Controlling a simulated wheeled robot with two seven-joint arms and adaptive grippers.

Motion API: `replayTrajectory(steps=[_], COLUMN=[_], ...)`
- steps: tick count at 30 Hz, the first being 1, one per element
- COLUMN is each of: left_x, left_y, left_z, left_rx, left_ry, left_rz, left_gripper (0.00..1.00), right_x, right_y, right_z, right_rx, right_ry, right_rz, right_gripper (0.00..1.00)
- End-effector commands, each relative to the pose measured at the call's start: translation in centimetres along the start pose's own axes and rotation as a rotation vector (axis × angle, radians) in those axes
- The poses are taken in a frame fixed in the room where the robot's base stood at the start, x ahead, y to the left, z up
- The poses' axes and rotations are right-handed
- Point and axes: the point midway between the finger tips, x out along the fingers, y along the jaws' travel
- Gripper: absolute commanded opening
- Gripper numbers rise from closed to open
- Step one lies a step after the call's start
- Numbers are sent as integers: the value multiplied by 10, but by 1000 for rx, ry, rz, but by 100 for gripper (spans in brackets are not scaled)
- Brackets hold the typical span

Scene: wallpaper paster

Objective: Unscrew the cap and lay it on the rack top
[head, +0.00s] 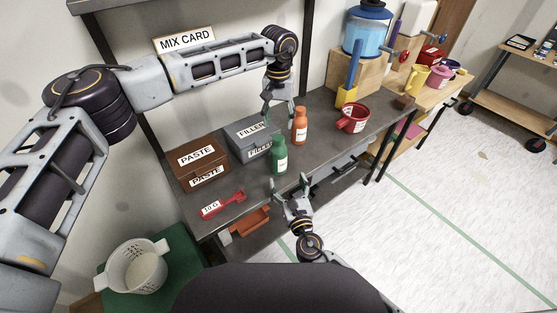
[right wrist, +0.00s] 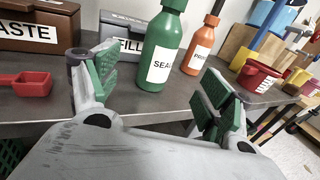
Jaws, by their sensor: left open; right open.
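A green bottle (head: 279,157) stands upright on the dark worktop (head: 325,147); in the right wrist view this green bottle (right wrist: 162,52) has a label starting "SEA". An orange bottle (head: 300,126) stands behind it, also upright; the orange bottle (right wrist: 205,42) shows too. My left gripper (head: 278,108) is open, pointing down above the filler box, just left of the orange bottle. My right gripper (head: 290,190) is open at the worktop's front edge, its fingers facing the green bottle without touching. I cannot tell which surface is the rack top.
A brown paste box (head: 203,166) and grey filler box (head: 251,134) stand at the back left. A red scoop (head: 222,204) lies near the front left. A red pot (head: 353,119) stands right of the bottles, with worktop free between. A white basket (head: 138,266) stands lower left.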

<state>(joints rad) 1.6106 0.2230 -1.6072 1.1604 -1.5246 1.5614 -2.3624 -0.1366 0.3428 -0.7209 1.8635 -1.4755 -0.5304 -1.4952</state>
Motion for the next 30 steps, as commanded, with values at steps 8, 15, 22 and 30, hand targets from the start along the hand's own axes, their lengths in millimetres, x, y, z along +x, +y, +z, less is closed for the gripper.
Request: replayTrajectory(steps=[8, 15, 22, 30], left_x=[0, 0, 0, 0], left_y=[0, 0, 0, 0], left_z=[0, 0, 0, 0], left_rx=[0, 0, 0, 0], left_ry=[0, 0, 0, 0], left_rz=[0, 1, 1, 1], left_gripper=[54, 54, 54, 54], right_x=[25, 50, 74, 101], right_y=[0, 0, 0, 0], right_z=[1, 1, 1, 2], right_rx=[0, 2, 1, 1], right_ry=[-2, -2, -2, -2], right_rz=[-1, -1, -1, -1], right_gripper=[80, 80, 80, 80])
